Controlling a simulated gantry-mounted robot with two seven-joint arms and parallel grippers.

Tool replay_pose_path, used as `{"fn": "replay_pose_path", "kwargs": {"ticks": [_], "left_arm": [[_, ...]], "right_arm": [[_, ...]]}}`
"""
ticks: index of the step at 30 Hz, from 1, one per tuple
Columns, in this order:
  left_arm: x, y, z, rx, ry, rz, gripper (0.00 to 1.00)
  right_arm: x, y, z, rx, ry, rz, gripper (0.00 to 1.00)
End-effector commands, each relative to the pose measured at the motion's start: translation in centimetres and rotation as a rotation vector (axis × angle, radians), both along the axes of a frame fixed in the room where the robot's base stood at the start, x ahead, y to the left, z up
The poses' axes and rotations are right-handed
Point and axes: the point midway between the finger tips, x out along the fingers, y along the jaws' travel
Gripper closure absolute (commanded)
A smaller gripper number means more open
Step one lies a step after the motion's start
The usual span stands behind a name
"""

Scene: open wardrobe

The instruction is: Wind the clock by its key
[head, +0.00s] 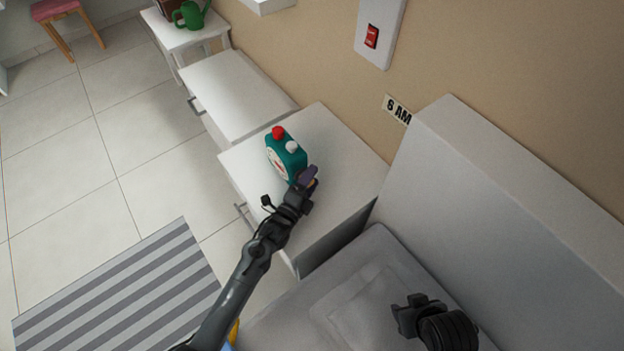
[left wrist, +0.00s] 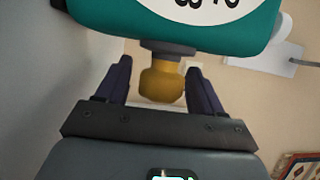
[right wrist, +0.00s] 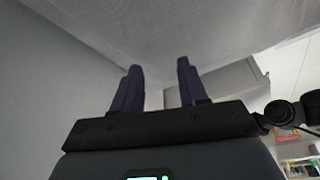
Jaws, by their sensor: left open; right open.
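The teal clock (head: 286,158) stands on the white bedside cabinet, with a red knob and a white knob on top and a white face. My left gripper (head: 309,178) is at its near right side. The brass-coloured key (left wrist: 162,82) sticks out from the clock between the open fingers of my left gripper (left wrist: 158,76), with gaps at both sides. The head view hides the key. My right gripper (head: 404,312) is open and empty above the bed; it shows in the right wrist view (right wrist: 159,70).
The cabinet (head: 345,165) stands against the wall beside the grey bed (head: 365,310) and its headboard (head: 480,170). A red switch (head: 372,36) and a "6 AM" sign (head: 398,109) are on the wall. A second cabinet (head: 230,85) and a green watering can (head: 190,16) are farther back.

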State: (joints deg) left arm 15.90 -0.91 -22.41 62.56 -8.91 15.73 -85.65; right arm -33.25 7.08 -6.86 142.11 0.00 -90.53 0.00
Motion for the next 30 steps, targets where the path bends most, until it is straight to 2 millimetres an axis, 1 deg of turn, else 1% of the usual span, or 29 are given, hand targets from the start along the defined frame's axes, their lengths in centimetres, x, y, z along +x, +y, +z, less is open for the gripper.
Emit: {"fn": "replay_pose_path", "kwargs": {"ticks": [4,13,14,21,24,30], "left_arm": [[0.73,-0.39,0.0,0.0,0.0,0.001,0.33],[0.85,-0.48,0.09,0.0,0.0,0.0,0.33],[0.85,-0.48,0.09,0.0,0.0,0.0,0.34],[0.84,-0.49,0.08,0.0,0.0,0.0,0.71],[0.83,-0.47,0.08,0.0,0.0,0.0,0.84],[0.83,-0.49,0.27,0.014,0.01,-0.001,0.84]], "right_arm": [[0.01,0.09,-0.41,0.004,0.0,-0.002,0.57],[0.01,0.19,-0.38,0.008,0.0,-0.005,0.57],[0.01,0.19,-0.38,0.008,0.0,-0.005,0.57],[0.02,0.18,-0.38,0.008,0.0,-0.004,0.57],[0.02,0.16,-0.38,0.007,0.0,-0.004,0.57],[0.01,0.04,0.18,0.001,0.0,-0.001,0.57]]}}
